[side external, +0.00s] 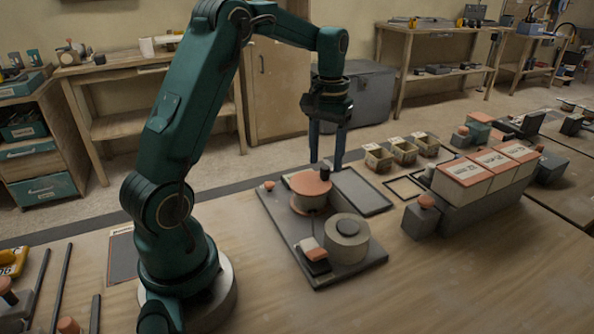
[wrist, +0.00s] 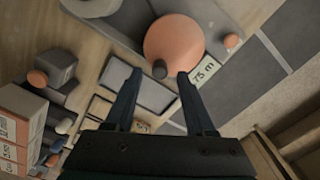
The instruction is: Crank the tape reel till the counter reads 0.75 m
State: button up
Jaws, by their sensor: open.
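The tape reel unit stands on a dark base plate (side external: 285,232). My gripper (side external: 326,164) points down, open and empty, by the knob.
A small orange-and-white block (side external: 312,250) sits at the plate's front left. A flat grey panel (side external: 361,191) lies right of the disc. Several small bins (side external: 404,151) and a row of orange-topped boxes (side external: 488,173) stand farther right. The front table is bare.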

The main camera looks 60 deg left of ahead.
jog(key=shift+r, duration=2.8)
